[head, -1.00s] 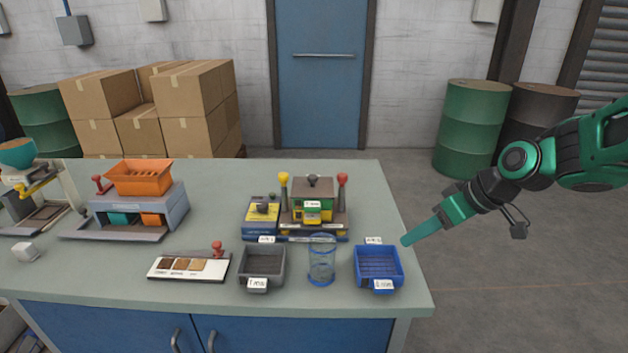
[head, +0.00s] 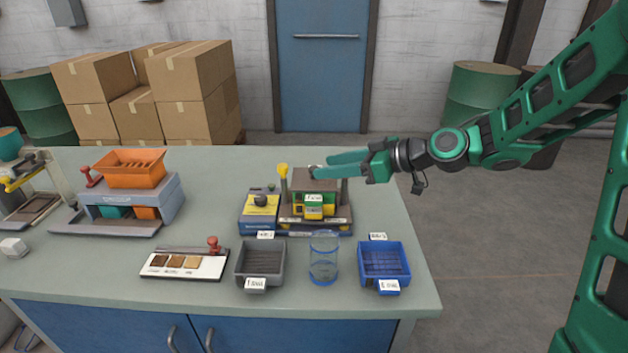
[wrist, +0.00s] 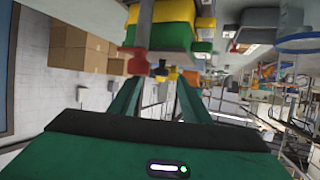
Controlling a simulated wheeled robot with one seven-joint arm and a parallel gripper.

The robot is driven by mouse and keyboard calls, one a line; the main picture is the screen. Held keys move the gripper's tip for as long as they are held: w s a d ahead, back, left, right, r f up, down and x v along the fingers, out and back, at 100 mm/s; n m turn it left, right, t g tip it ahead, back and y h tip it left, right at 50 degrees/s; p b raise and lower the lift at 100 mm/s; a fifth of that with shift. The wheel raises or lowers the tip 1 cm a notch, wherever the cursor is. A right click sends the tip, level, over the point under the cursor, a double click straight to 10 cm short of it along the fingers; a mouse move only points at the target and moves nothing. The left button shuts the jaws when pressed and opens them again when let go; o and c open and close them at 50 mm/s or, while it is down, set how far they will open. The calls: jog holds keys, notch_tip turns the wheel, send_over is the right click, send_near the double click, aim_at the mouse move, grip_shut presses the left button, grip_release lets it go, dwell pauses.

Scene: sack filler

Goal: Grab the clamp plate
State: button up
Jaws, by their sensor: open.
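The clamp plate appears to be the dark plate (head: 314,181) with a small grey knob on top of the green and yellow press (head: 305,201). My gripper (head: 328,166) comes in from the right, level, with its fingers at the top of the press beside the knob. The knob is partly hidden by the fingers in the head view. In the wrist view my gripper (wrist: 158,84) is open and empty, and a grey knob (wrist: 162,72) shows ahead between the fingertips. I cannot tell whether the fingers touch it.
A yellow-knobbed post (head: 283,176) stands left of the plate; a red knob (wrist: 134,52) shows close to one finger in the wrist view. In front are a grey tray (head: 260,258), a clear cylinder (head: 323,262) and a blue tray (head: 384,260). An orange-hopper machine (head: 130,195) stands left.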

aim_at(315, 167)
jog(key=x, duration=0.5)
jog(key=shift+a, duration=0.15)
grip_shut()
